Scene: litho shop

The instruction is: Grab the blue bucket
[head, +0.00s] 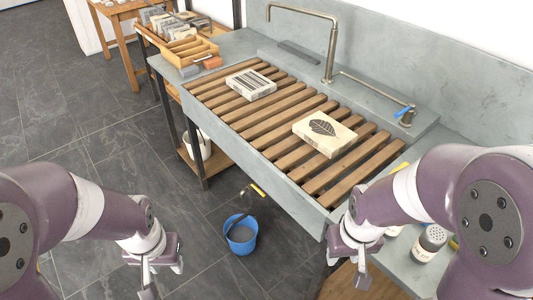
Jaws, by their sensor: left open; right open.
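The blue bucket (241,238) stands upright on the dark tiled floor in the head view, in front of the sink bench.
The stone sink bench (215,112) has a slatted wooden rack (270,130) with two printed blocks and a tap (330,45). A white bucket (200,146) stands on the low shelf. A shaker jar (429,243) is at right. Floor left of the blue bucket is clear.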

